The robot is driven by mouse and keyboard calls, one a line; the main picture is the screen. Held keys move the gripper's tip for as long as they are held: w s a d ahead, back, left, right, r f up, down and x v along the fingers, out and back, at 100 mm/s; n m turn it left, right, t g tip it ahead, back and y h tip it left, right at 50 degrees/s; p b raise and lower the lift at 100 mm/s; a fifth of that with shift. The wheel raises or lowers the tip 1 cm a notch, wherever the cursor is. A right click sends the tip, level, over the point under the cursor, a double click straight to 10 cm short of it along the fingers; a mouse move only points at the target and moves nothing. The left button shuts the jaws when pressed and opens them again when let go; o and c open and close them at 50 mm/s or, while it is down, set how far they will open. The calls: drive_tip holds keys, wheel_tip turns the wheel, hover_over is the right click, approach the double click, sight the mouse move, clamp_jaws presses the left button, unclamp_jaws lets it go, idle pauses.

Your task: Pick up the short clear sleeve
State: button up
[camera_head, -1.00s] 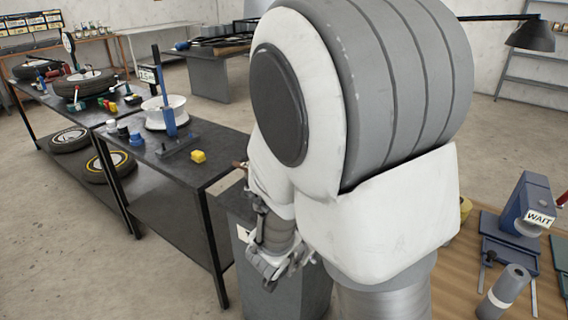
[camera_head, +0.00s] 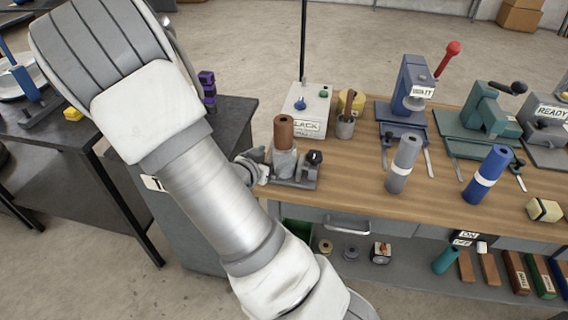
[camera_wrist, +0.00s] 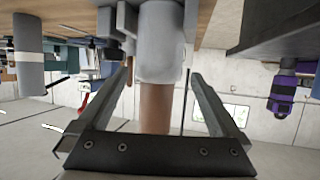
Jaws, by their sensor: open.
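The short clear sleeve (camera_head: 285,162) appears to be the pale, see-through cylinder around the lower part of an upright brown rod (camera_head: 284,132). It stands at the left end of the wooden bench, beside a small grey fixture (camera_head: 308,172). In the wrist view, the sleeve (camera_wrist: 160,45) shows just beyond my fingertips, with the brown rod (camera_wrist: 155,105) between my fingers. My gripper (camera_wrist: 160,74) is open, one finger on each side. In the head view my gripper (camera_head: 252,168) is left of the sleeve and partly hidden; contact cannot be told.
A white box (camera_head: 303,108) with a pole and a cup of tools (camera_head: 345,124) stand behind the sleeve. A grey cylinder (camera_head: 403,165) and a blue cylinder (camera_head: 488,175) stand to the right. A blue press (camera_head: 412,85) and a green press (camera_head: 485,115) are farther back.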

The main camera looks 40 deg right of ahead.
drive_tip(key=shift+b+x, duration=0.75)
drive_tip(key=shift+x, duration=2.35)
drive_tip(key=shift+s, duration=0.1)
drive_tip(key=shift+c, duration=0.3)
